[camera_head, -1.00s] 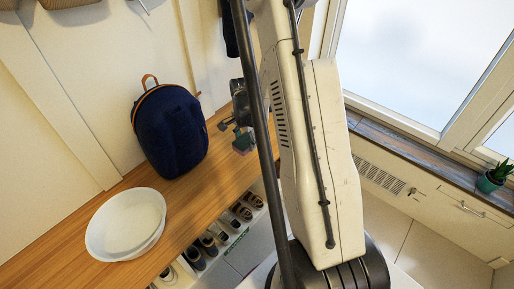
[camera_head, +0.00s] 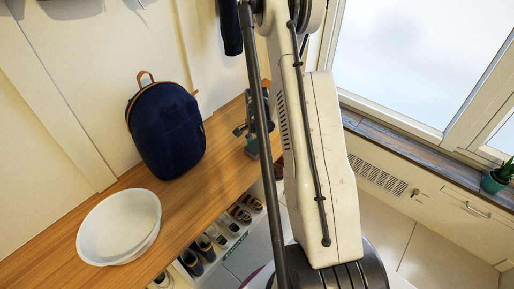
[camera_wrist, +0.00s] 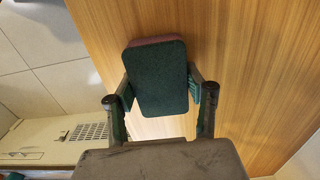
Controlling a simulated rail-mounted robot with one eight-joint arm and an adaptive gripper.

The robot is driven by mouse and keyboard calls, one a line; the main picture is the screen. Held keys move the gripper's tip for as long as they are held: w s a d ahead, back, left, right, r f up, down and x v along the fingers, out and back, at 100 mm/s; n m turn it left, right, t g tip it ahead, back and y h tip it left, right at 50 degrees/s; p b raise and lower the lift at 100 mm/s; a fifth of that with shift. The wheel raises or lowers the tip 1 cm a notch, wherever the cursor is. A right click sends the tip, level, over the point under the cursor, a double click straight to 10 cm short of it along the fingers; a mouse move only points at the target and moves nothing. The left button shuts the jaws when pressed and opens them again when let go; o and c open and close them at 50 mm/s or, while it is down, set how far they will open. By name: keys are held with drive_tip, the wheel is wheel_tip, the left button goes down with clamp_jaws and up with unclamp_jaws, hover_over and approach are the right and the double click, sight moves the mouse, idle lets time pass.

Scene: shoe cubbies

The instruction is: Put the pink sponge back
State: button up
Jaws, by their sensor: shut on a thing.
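The sponge (camera_wrist: 158,78) is between the two fingers of my gripper (camera_wrist: 160,93) in the wrist view. Its dark green scouring face is toward the camera, with a thin pink edge showing at the top. My gripper is shut on it from both sides, with wooden bench surface behind it. In the head view my gripper (camera_head: 250,143) is over the bench, right of the backpack. It is partly hidden by my dark column, and the sponge is too small there to make out clearly.
A white bowl (camera_head: 88,245) stands on the wooden bench (camera_head: 188,205) at the left. A navy backpack (camera_head: 166,132) stands behind it against the wall. Several shoes (camera_head: 240,213) are in cubbies under the bench. A potted plant (camera_head: 494,180) is on the window sill.

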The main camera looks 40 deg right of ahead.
sight(257, 145)
drive_tip(key=shift+f, duration=0.15)
drive_tip(key=o, duration=1.1)
wheel_tip(257, 145, up, 12)
drive_tip(key=p, duration=0.4)
drive_tip(key=s+a+r+n+t+h, duration=0.2)
drive_tip(key=a+r+n, duration=0.5)
drive_tip(key=a+r, duration=1.1)
drive_tip(key=s+a+r+n+t+y, duration=0.1)
drive_tip(key=s+a+r+n+t, duration=0.1)
drive_tip(key=s+a+r+n, duration=0.2)
drive_tip(key=s+a+r+n+t+y, duration=0.1)
drive_tip(key=s+a+r+n+t, duration=0.2)
drive_tip(key=s+a, duration=0.7)
wheel_tip(257, 145, up, 3)
drive_tip(key=n, duration=0.2)
drive_tip(key=shift+s+a+r+n, duration=0.15)
drive_tip(key=shift+s+a+n, duration=0.05)
drive_tip(key=shift+a+n, duration=0.15)
